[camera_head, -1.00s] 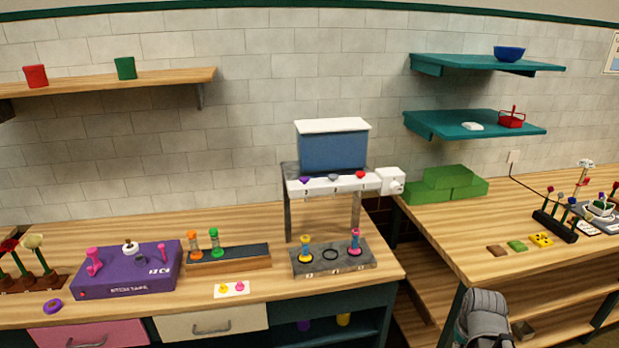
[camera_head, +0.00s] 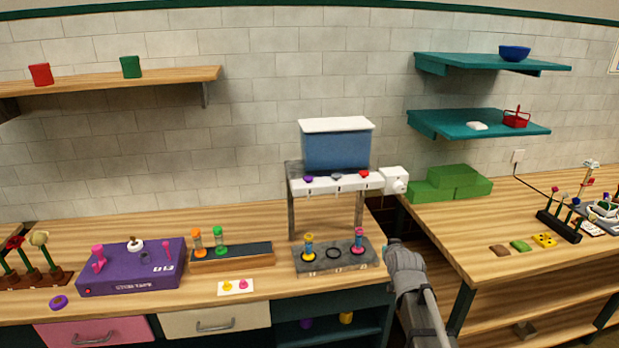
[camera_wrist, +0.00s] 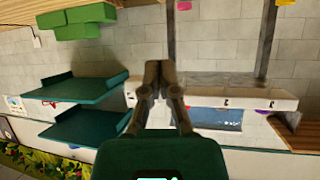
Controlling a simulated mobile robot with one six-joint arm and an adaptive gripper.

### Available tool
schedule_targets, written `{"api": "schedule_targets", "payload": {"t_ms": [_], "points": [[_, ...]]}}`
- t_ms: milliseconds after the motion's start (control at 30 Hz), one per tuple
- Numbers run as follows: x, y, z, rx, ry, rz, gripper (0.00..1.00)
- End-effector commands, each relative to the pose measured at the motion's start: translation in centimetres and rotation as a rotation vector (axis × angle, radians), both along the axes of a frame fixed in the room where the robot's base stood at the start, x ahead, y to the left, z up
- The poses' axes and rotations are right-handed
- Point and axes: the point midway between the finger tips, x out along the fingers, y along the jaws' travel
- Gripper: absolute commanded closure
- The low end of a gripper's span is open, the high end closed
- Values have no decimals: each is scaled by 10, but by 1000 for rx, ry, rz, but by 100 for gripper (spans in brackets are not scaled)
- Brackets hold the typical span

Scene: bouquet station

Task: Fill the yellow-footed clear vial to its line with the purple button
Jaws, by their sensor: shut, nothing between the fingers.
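The yellow-footed vial (camera_head: 308,246) stands upright in the left place of a grey rack under the dispenser (camera_head: 337,150); its fill level is too small to tell. The purple button (camera_head: 308,179) is at the left of the dispenser's white front bar, above that vial. It also shows in the wrist view (camera_wrist: 265,112), which is upside down. My gripper (camera_head: 391,242) is shut and empty, right of the rack and lower than the buttons. In the wrist view my gripper (camera_wrist: 160,63) has its fingertips together, apart from the dispenser.
A pink-footed vial (camera_head: 358,241) stands at the rack's right, with an empty ring (camera_head: 333,253) between. A red button (camera_head: 364,173) and a grey button (camera_head: 337,177) share the bar. A white box with a knob (camera_head: 394,181) juts out at its right. Teal shelves (camera_head: 480,122) hang at right.

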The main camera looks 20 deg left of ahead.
Motion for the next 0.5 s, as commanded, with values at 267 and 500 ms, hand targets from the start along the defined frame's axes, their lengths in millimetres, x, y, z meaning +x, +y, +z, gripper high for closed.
{"api": "schedule_targets", "payload": {"t_ms": [267,500], "points": [[16,79,48,101,-242,77,100],[13,141,92,204,-445,134,100]]}}
